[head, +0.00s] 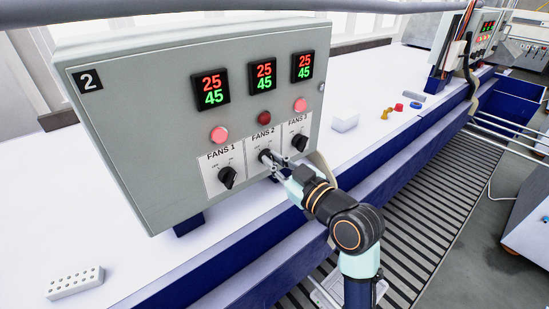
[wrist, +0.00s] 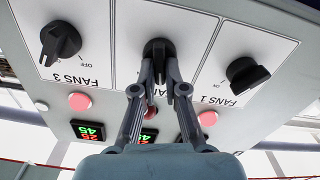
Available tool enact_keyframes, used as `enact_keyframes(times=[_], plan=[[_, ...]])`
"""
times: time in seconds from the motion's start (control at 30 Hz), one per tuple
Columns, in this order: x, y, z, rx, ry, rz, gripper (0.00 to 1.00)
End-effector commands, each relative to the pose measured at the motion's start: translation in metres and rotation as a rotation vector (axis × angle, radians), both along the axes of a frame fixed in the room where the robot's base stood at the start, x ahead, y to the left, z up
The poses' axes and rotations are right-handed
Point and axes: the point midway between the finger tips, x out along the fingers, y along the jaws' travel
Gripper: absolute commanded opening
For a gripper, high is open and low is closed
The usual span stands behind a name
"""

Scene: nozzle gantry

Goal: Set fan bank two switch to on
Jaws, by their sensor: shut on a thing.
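The grey control box (head: 150,130) marked 2 has three black rotary switches in a row. The FANS 2 switch (head: 265,155) is the middle one, and it also shows in the wrist view (wrist: 157,47). My gripper (head: 274,163) has its fingers on either side of this knob and is shut on it; the fingertips also show in the wrist view (wrist: 160,77). The fingers partly hide the knob and its labels, so its exact pointing is hard to read. The lamp above FANS 2 (head: 264,118) is dark red.
The FANS 1 switch (head: 227,178) and FANS 3 switch (head: 299,143) sit close on either side, with bright lamps above them. Red and green displays (head: 263,76) are above. The white bench (head: 350,95) holds a white block (head: 345,122) and small coloured parts at right.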

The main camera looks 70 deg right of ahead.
Motion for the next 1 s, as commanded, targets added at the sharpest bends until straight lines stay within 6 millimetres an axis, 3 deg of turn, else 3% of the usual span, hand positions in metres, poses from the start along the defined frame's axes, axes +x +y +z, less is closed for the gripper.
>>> enact_keyframes(times=[0.6, 1.0], plan=[[-0.0022, -0.0038, 0.0026, 0.486, -0.267, -0.001, 0.00], [-0.0028, -0.0050, 0.0002, 0.656, -0.360, -0.001, 0.00]])
